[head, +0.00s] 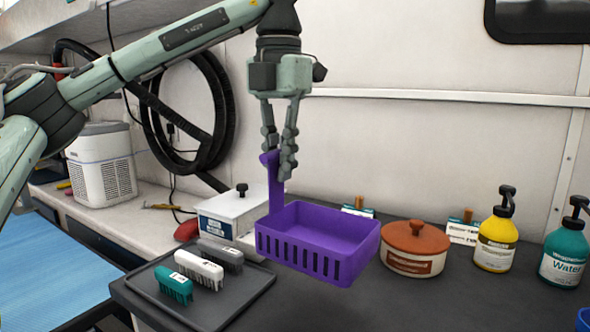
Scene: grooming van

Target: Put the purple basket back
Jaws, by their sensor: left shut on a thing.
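The purple basket (318,248) is empty, with slotted sides and a tall upright handle at its left end. My left gripper (280,168) points down from above and is shut on the top of that handle. The basket looks roughly level over the dark counter (400,305), between a white box and a brown pot. I cannot tell whether its bottom touches the counter. My right gripper is not in view.
A dark tray (220,303) with several brushes lies front left of the basket. A white box (230,213) stands behind left, a lidded brown pot (414,262) close right. Yellow (496,242) and teal (566,252) pump bottles stand further right. The front counter is clear.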

